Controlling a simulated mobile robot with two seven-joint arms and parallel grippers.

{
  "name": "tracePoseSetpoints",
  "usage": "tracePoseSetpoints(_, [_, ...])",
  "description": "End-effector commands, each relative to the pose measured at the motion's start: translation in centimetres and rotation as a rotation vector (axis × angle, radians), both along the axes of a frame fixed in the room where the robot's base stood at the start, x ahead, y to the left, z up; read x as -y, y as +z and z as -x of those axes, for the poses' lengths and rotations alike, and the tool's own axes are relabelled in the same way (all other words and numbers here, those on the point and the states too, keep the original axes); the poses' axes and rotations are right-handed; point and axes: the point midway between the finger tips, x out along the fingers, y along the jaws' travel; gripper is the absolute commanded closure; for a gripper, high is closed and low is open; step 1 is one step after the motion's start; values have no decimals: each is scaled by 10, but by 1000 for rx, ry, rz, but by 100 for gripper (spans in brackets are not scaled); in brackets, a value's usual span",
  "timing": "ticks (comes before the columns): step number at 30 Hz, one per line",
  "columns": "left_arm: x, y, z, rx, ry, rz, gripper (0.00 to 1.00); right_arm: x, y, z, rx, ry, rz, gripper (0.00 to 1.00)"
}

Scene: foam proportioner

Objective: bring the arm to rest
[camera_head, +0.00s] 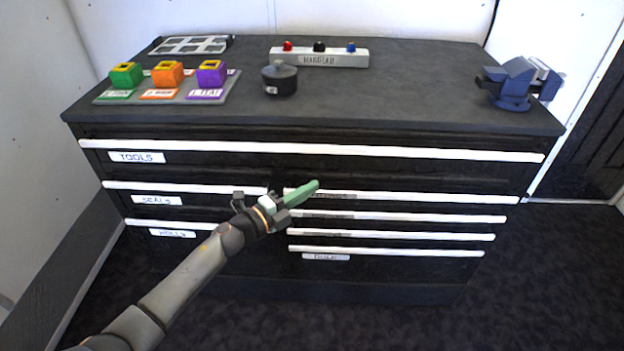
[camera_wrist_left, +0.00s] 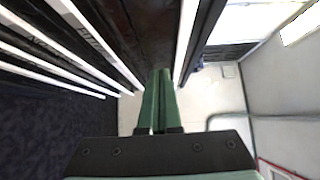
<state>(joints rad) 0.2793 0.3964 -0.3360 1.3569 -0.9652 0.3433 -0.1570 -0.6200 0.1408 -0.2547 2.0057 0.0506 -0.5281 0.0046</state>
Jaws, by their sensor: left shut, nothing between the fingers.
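My left gripper (camera_head: 301,194) has green fingers and reaches in from the lower left of the head view. It is in front of the black drawer cabinet (camera_head: 200,133), near the upper right-hand drawers. In the left wrist view the two green fingers (camera_wrist_left: 157,100) lie together, shut with nothing between them. White drawer rails run past them on the left. I cannot tell from these views whether the fingers touch the cabinet. My right gripper is not in view.
On the cabinet top are a grey tray with coloured blocks (camera_head: 168,74), a dark round pot (camera_head: 279,78), a white marker bar (camera_head: 319,57), a white grid rack (camera_head: 191,45) and a blue vise (camera_head: 519,82). The drawers look shut. Dark floor (camera_head: 552,270) lies open on the right.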

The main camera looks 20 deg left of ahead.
Motion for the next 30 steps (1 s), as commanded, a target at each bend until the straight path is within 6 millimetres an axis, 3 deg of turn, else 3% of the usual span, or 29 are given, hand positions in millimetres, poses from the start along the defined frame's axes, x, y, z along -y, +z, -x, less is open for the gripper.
tracePoseSetpoints(7, [1, -5, 8, -20, 13, 36, 100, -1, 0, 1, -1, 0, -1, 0])
tracePoseSetpoints(11, [5, -25, 32, -119, 88, 199, 100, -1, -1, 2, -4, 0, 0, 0])
tracePoseSetpoints(14, [7, -53, 65, -266, 196, 404, 100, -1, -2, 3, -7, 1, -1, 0])
tracePoseSetpoints(21, [13, -127, 170, -714, 493, 865, 100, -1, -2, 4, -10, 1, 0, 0])
tracePoseSetpoints(25, [23, -154, 227, -937, 622, 1036, 100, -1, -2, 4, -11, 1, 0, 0])
tracePoseSetpoints(30, [43, -173, 298, -1207, 764, 1215, 100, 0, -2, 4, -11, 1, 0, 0])
